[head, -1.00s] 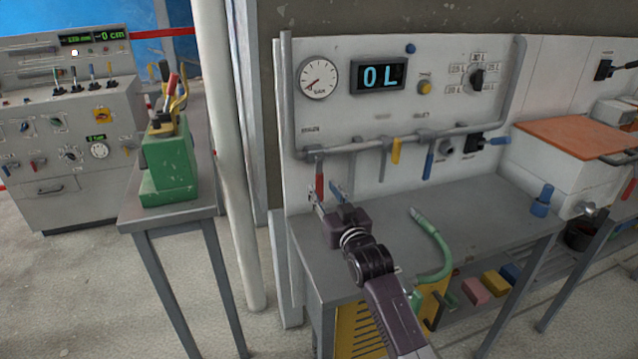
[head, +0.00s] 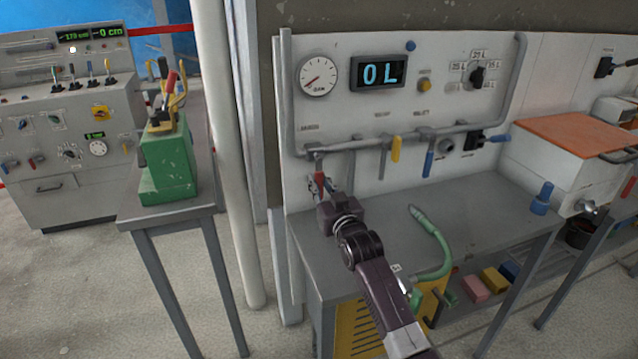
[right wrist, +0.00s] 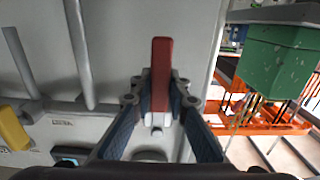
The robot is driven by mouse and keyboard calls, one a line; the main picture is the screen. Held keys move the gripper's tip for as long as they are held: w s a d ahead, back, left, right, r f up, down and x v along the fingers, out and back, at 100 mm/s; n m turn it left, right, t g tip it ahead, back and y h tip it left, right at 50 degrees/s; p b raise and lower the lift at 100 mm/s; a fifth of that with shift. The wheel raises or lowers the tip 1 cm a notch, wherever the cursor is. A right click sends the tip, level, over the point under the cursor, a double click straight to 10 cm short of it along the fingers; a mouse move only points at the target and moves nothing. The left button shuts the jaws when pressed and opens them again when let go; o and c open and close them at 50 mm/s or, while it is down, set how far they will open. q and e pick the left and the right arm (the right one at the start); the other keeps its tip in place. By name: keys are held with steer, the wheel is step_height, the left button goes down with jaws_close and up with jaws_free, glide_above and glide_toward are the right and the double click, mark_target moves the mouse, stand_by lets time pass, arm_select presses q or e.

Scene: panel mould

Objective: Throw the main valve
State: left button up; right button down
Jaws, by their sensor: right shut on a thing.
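The main valve appears to be the red lever (head: 319,183) hanging down from the left end of the grey pipe (head: 370,142) on the white panel. Its label is too small to read. My right gripper (head: 318,188) is at the lever, its fingers on either side. In the right wrist view the red lever (right wrist: 161,75) stands between the two fingertips of my right gripper (right wrist: 160,100), which is shut on it. The lever's lower part in the head view is partly hidden by the gripper. My left gripper is not in view.
A yellow lever (head: 396,149) and a blue lever (head: 429,164) hang from the same pipe to the right. The display (head: 379,74) reads 0 L. A green hose (head: 432,243) lies on the grey bench (head: 480,215). A green box (head: 166,165) stands on the left table.

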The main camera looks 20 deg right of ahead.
steer(key=shift+d, duration=0.1)
stand_by(0.4)
steer(key=d+r+n+p, duration=0.6)
steer(key=r+n+p, duration=0.1)
steer(key=n, duration=1.1)
steer(key=shift+d+p, duration=0.4)
steer(key=shift+p, duration=0.1)
steer(key=shift+w, duration=0.15)
steer(key=c, duration=1.8)
jaws_free()
steer(key=shift+c, duration=0.2)
steer(key=shift+r, duration=0.1)
